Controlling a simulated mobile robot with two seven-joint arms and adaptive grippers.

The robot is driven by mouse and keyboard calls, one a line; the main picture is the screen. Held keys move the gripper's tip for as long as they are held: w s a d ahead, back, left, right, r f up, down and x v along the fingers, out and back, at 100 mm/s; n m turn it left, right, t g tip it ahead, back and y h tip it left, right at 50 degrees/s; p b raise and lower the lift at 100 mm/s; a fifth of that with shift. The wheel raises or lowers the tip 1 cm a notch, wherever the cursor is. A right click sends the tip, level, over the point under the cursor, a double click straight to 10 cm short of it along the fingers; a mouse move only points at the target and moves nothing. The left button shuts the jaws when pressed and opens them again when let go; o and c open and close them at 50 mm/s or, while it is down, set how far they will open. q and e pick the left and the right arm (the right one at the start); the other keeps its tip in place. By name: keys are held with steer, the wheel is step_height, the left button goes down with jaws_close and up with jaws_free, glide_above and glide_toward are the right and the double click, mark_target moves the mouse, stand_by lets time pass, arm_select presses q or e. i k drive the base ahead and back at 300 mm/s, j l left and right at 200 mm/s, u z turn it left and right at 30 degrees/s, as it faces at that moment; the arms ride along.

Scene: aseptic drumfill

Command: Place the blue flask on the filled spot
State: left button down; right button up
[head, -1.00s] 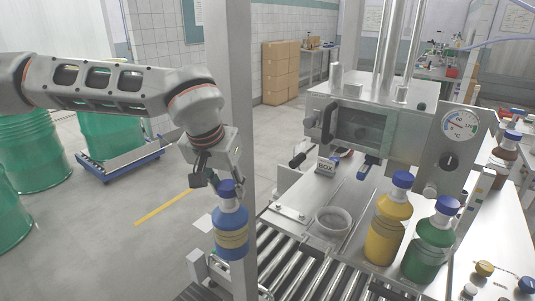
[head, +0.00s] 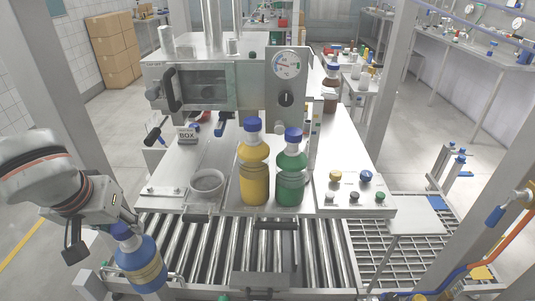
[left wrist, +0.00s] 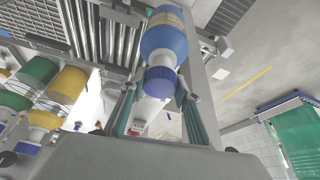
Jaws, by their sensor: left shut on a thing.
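The blue flask (head: 140,262), with a blue cap and a yellowish label band, hangs slightly tilted at the lower left of the head view. My left gripper (head: 112,230) is shut on it near the cap and neck, in front of the conveyor's left end. In the left wrist view the blue flask (left wrist: 164,42) sits between the fingers, its cap towards the camera. A yellow flask (head: 254,172) and a green flask (head: 289,178) stand upright side by side on the steel bench. I cannot tell which place is the filled spot. My right gripper is not in view.
A roller conveyor (head: 210,245) runs along the bench front. A bowl (head: 207,184) sits left of the yellow flask. Coloured knobs (head: 336,176) are at right. Posts flank the bench.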

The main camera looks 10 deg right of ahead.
mark_target(346, 159)
steer(key=j+z, duration=0.1)
steer(key=z, duration=0.4)
steer(key=k+z, duration=0.15)
steer(key=z, duration=0.35)
